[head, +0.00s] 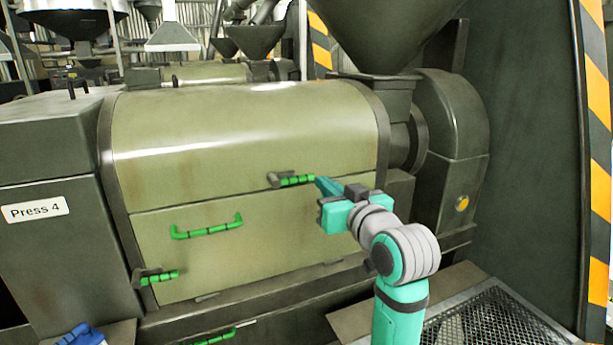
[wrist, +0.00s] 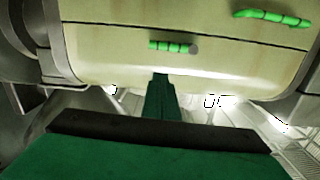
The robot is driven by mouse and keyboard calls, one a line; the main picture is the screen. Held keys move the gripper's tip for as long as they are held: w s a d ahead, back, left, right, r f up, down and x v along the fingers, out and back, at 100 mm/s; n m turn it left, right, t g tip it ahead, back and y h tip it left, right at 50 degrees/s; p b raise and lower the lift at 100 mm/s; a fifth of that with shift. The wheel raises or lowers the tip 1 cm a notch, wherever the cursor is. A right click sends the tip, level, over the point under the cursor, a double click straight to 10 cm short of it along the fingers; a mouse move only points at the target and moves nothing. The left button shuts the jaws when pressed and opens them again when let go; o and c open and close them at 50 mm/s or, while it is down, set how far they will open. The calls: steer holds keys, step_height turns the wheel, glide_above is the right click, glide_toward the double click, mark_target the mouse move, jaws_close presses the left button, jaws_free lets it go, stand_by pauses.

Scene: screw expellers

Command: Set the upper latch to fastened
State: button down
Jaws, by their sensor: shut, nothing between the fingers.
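The upper latch (head: 297,180) has a green ribbed grip on a grey pivot block, by the seam of the rounded olive press cover (head: 240,130). Its grip lies roughly along the seam, pointing right from the pivot. In the wrist view the latch (wrist: 170,46) shows ahead of the fingertips, with the pivot at its right end. My gripper (head: 324,184) is shut and empty, just right of the grip's free end. Its closed fingers also show in the wrist view (wrist: 160,82).
A green handle (head: 207,229) is on the lower panel, with a second green-gripped latch (head: 160,277) at its lower left. A dark hopper (head: 383,35) stands above right. A mesh platform (head: 490,325) lies at lower right, and a striped post (head: 598,150) stands at far right.

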steer(key=r, duration=0.1)
steer(key=s+r, duration=0.1)
steer(key=shift+a+r+n, duration=0.1)
steer(key=shift+r+n, duration=0.2)
steer(key=shift+r, duration=0.05)
steer(key=shift+w, duration=0.1)
glide_above(306, 176)
steer(key=s, duration=0.4)
steer(key=shift+w+f, duration=0.2)
steer(key=shift+f, duration=0.95)
steer(key=shift+w+f, duration=0.15)
steer(key=shift+f, duration=0.95)
steer(key=shift+w+f, duration=0.1)
steer(key=shift+f, duration=0.05)
